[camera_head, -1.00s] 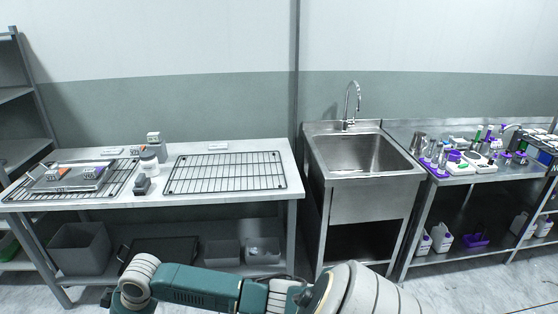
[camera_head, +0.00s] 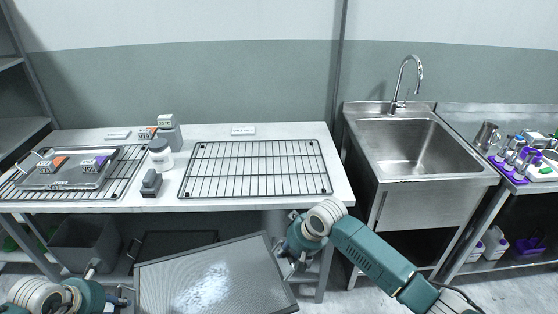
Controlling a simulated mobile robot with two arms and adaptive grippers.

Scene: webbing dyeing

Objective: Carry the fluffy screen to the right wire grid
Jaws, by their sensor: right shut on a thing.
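The fluffy screen (camera_head: 245,285) is a dark-framed grey mesh panel with a white fuzzy patch, low in front of the table and cut off by the bottom edge. My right gripper (camera_head: 287,266) is shut on its right side. My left gripper (camera_head: 122,293) is at its left edge; its fingers are too small and partly cut off to tell whether they grip. The right wire grid (camera_head: 258,168) lies empty on the white table, above and beyond the screen.
The left wire grid (camera_head: 128,168) carries a grey tray (camera_head: 75,181) with small labelled items. A white jar (camera_head: 160,154), a dark grey block (camera_head: 151,183) and a display device (camera_head: 168,130) stand between the grids. A steel sink (camera_head: 412,145) is at right. Grey bins sit on the lower shelf.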

